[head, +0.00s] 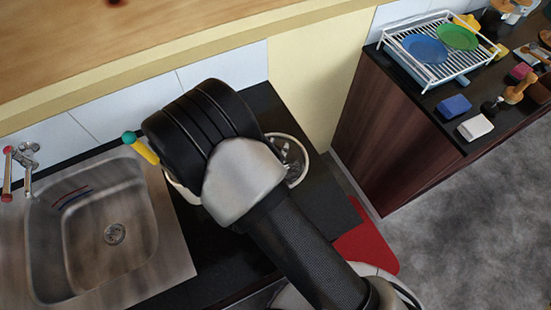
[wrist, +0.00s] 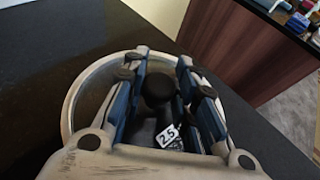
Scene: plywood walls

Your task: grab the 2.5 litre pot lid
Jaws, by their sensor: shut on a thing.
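The 2.5 litre pot lid (wrist: 70,108) is round with a pale rim and lies on or just above the black countertop; I cannot tell which. Its black knob (wrist: 157,88) and a white "2.5" label show in the wrist view. My gripper (wrist: 161,72) has its blue-grey fingers on both sides of the knob and is shut on it. In the head view, only the edges of the lid (head: 303,172) show on either side of my arm, which hides the gripper and the middle of the lid.
A steel sink (head: 100,235) with a tap (head: 22,158) is at the left. At the right, a dark cabinet (head: 385,130) carries a dish rack (head: 445,45) with plates, plus sponges and brushes. A yellow-handled item (head: 143,148) shows beside my arm. Black countertop (head: 318,200) is clear right of the lid.

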